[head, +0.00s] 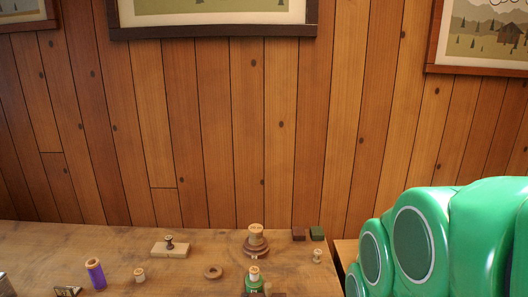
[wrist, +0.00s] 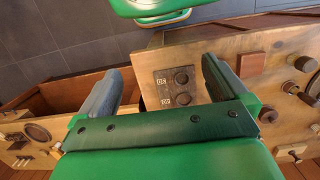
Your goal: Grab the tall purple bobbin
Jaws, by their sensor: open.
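The tall purple bobbin (head: 95,273) stands on the wooden tabletop at the lower left of the head view. It has a purple middle and a pale wooden top end. My gripper (wrist: 160,67) is open in the wrist view, with its two grey fingers wide apart and nothing between them. The purple bobbin does not show in the wrist view. In the head view my green arm fills the lower right, well to the right of the bobbin, and the gripper is not visible there.
The tabletop (head: 60,240) holds a small spool (head: 139,275), a wooden block with a dark spool (head: 170,247), a ring (head: 213,272), stacked spools (head: 256,241) and a green spool (head: 254,281). Dark metal pieces (head: 68,291) lie near the bobbin. A panelled wall stands behind.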

